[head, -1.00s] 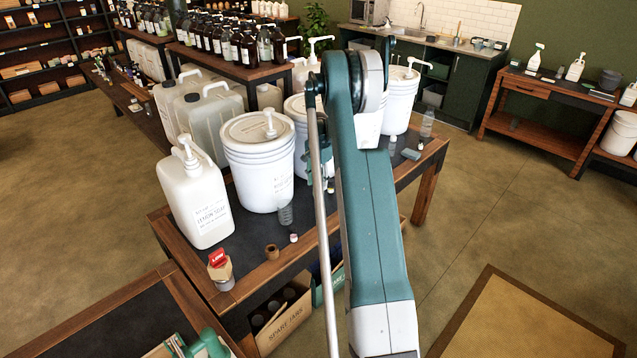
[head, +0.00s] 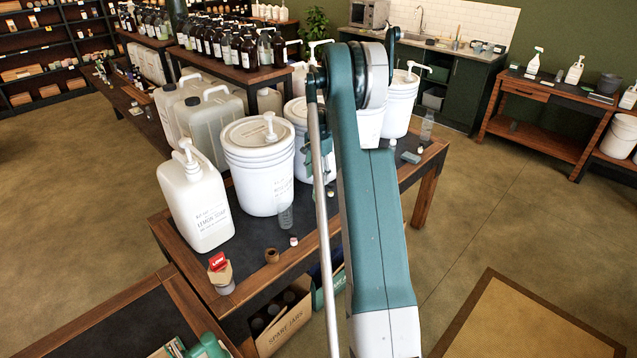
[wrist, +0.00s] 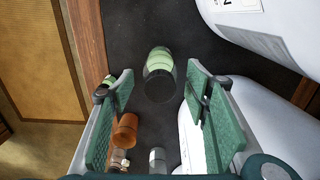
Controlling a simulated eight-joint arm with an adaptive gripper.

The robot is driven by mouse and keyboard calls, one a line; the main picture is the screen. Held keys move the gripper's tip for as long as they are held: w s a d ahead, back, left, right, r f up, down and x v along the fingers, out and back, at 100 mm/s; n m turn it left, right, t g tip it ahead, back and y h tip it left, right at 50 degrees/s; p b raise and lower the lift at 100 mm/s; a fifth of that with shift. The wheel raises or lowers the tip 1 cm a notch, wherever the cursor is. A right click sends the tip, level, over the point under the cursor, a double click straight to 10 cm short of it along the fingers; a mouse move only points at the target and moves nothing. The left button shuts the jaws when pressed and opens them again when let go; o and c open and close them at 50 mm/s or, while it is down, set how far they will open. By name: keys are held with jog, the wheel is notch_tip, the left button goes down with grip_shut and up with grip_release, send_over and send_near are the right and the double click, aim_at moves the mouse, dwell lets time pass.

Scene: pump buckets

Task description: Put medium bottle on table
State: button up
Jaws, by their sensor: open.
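My gripper (wrist: 160,95) is open in the wrist view, with green-padded fingers on the left and right. A bottle with a green band and a dark cap (wrist: 159,75) stands on the dark table top, between and beyond the fingertips. I see no finger touching it. An orange-brown bottle (wrist: 125,130) and a clear bottle (wrist: 157,160) show lower in the wrist view. In the head view my arm hides most of the gripper and the banded bottle. I cannot tell from size which bottle is the medium one.
The wood-edged table (head: 250,277) carries white pump buckets (head: 262,165) and a lemon soap jug (head: 197,205). Bucket walls (wrist: 250,100) rise close to my right finger.

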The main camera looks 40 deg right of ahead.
jog(key=shift+r, duration=3.4)
jog(key=shift+s+r, duration=0.1)
jog(key=shift+s+a+r, duration=0.1)
jog(key=shift+a+r, duration=0.05)
jog(key=s+a+r+h, duration=0.1)
jog(key=s+a+r, duration=0.9)
jog(key=s+r, duration=0.3)
jog(key=s+a+r+n+t, duration=0.1)
jog(key=a+r+n, duration=0.15)
jog(key=a, duration=0.45)
jog(key=s+a+r+n+t+b, duration=0.1)
jog(key=s+a+r, duration=0.15)
jog(key=a, duration=0.35)
jog(key=s+a+r+n, duration=0.1)
jog(key=a+r+n, duration=0.15)
jog(key=a, duration=0.45)
jog(key=s+a+n+t, duration=0.1)
jog(key=s+a+n, duration=0.3)
jog(key=a, duration=0.6)
jog(key=s+a+f+n+t, duration=0.1)
jog(key=s+a+n, duration=0.3)
jog(key=s+a, duration=0.4)
jog(key=s+a+n+t+y, duration=0.1)
jog(key=s+a+n+t, duration=0.2)
jog(key=a, duration=0.9)
jog(key=s+n+b, duration=0.1)
jog(key=s, duration=0.2)
jog(key=shift+s+a+f, duration=0.25)
jog(key=shift+s+f, duration=0.15)
